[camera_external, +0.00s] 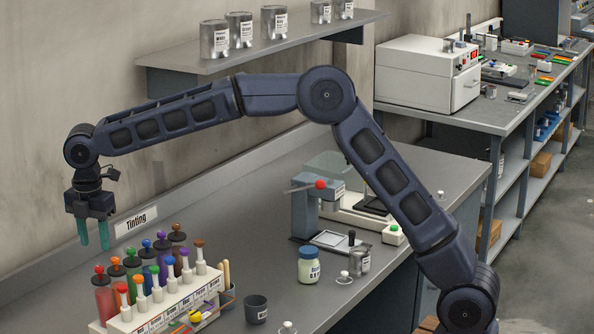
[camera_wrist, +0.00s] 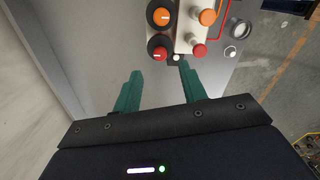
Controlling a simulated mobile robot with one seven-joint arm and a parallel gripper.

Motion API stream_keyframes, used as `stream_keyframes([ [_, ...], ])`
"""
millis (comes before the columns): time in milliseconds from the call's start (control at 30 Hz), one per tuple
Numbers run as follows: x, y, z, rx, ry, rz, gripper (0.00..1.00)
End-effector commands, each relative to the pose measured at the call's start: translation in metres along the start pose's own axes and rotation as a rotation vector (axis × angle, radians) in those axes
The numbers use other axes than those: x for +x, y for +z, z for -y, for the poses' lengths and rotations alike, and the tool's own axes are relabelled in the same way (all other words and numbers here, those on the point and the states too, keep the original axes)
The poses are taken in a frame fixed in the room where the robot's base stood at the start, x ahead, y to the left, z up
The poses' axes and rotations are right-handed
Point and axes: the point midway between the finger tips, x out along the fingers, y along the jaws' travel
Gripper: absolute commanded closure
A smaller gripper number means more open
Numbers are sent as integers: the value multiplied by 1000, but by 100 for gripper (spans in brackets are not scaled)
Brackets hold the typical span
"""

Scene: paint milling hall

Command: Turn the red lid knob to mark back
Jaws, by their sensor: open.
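The red lid knob (camera_external: 99,269) tops a reddish jar at the near left end of the back row of the tinting rack (camera_external: 178,308). In the wrist view the red knob (camera_wrist: 159,53) is round with a dark rim and a short pale line on top. The position marks around it are too small to read. My gripper (camera_external: 94,247) is open and empty, its green fingers pointing down above the red knob, apart from it. In the wrist view the fingertips (camera_wrist: 159,72) lie just below the knob in the picture, one to each side.
An orange lid knob (camera_wrist: 160,17) is beside the red one. Red (camera_wrist: 200,51) and orange (camera_wrist: 207,17) pump tops stand close on the right. More coloured knobs continue along the rack. A wall with a "Tinting" sign (camera_external: 136,221) is behind; a dark cup (camera_external: 256,309) stands right.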

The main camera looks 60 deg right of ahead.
Motion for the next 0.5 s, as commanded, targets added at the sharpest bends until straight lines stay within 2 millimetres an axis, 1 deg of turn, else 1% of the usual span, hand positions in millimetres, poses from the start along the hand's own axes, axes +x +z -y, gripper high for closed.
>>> stream_keyframes([
  [33, -10, 0, 0, 0, 3, -1, 58],
  [200, -31, 0, 0, -1, 2, 0, 58],
  [333, -40, 0, 0, -1, 2, 0, 58],
  [500, -42, 0, 0, -1, 1, 0, 58],
])
